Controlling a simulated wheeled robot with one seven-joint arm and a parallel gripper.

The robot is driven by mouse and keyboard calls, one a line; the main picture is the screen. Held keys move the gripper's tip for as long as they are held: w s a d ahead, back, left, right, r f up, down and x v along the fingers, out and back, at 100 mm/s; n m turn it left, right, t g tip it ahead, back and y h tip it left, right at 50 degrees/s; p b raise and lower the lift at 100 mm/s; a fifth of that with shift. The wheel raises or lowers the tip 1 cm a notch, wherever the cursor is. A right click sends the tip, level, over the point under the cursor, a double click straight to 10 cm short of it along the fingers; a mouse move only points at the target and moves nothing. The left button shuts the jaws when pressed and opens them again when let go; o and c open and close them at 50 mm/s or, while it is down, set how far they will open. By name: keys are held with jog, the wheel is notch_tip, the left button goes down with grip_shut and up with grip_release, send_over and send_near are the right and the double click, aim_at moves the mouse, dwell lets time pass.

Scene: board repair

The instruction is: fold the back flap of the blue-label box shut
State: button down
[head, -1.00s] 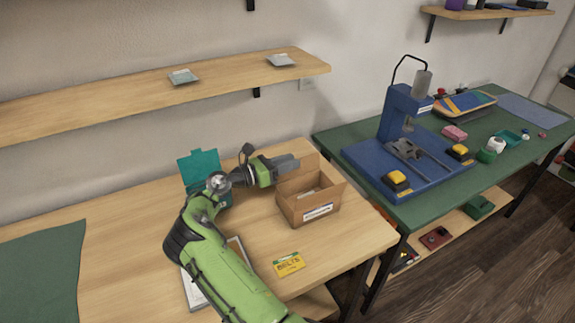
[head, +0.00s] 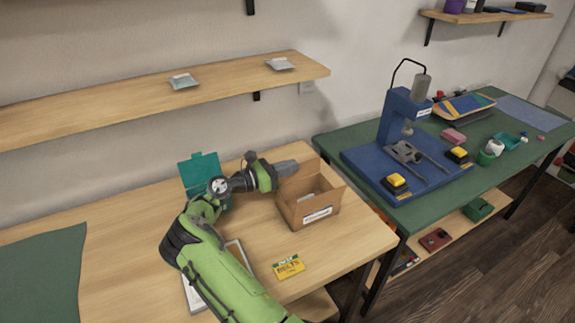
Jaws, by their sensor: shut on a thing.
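The blue-label box (head: 293,212) is an open brown carton on the wooden table, with a pale label on its front wall. A raised flap (head: 329,174) stands at its right side, and something pale lies inside. My gripper (head: 292,168) is at the box's back left edge, level with the rim, with its grey fingers pointing right. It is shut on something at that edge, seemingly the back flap. The gripper covers most of the back edge, so the flap and the grip on it are hidden.
A wall shelf (head: 130,108) runs above. A green table (head: 350,160) with a blue press stands right.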

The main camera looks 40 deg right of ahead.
jog(key=shift+s+a+f+m, duration=0.35)
jog(key=shift+s+m, duration=0.5)
jog(key=shift+m, duration=1.2)
jog(key=shift+s+a+f+m, duration=0.2)
jog(key=shift+s+f+m, duration=0.5)
jog(key=shift+m, duration=1.3)
jog(key=shift+s+a+f+m, duration=0.3)
jog(key=shift+s+m, duration=0.65)
jog(key=shift+m, duration=1.1)
jog(key=c, duration=1.3)
grip_release()
jog(key=shift+c, duration=0.2)
